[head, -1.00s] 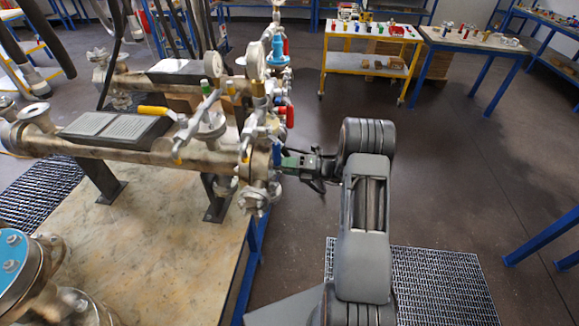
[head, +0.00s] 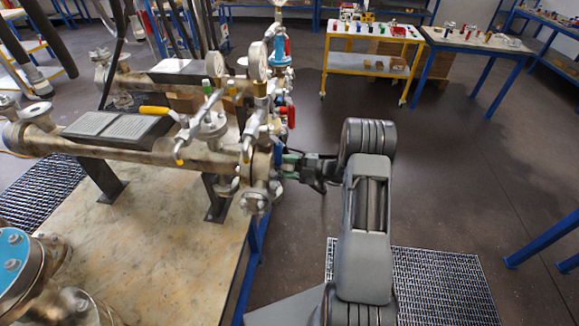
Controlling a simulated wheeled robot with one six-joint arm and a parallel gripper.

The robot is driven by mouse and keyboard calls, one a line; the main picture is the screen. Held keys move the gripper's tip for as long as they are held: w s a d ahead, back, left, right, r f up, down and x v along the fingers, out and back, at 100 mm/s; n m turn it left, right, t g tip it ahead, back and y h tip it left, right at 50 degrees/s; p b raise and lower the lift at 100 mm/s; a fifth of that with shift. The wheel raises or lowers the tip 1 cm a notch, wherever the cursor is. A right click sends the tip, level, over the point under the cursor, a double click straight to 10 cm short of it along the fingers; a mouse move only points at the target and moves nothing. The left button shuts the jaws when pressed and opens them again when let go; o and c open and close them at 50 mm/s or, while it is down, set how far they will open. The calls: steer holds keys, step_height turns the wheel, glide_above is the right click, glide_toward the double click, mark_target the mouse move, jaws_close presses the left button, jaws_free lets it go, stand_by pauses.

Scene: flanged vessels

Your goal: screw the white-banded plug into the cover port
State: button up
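The flanged vessel (head: 130,154) lies horizontally on dark supports above the table. Its end cover (head: 262,165), with blue at its edge, faces my arm. My gripper (head: 288,165) is right up at this cover, coming from the right. The gripper's fingertips are small and partly lost against the cover. I cannot make out the white-banded plug or the cover port. Whether the fingers hold anything is not visible.
Valves, gauges (head: 258,62) and a red handle (head: 291,117) crowd the space above the cover. A yellow-handled valve (head: 155,111) sits on the vessel. A yellow trolley (head: 368,62) with small parts stands at the back.

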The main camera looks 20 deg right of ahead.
steer(key=shift+o, duration=1.4)
steer(key=b+v, duration=0.2)
steer(key=v, duration=1.2)
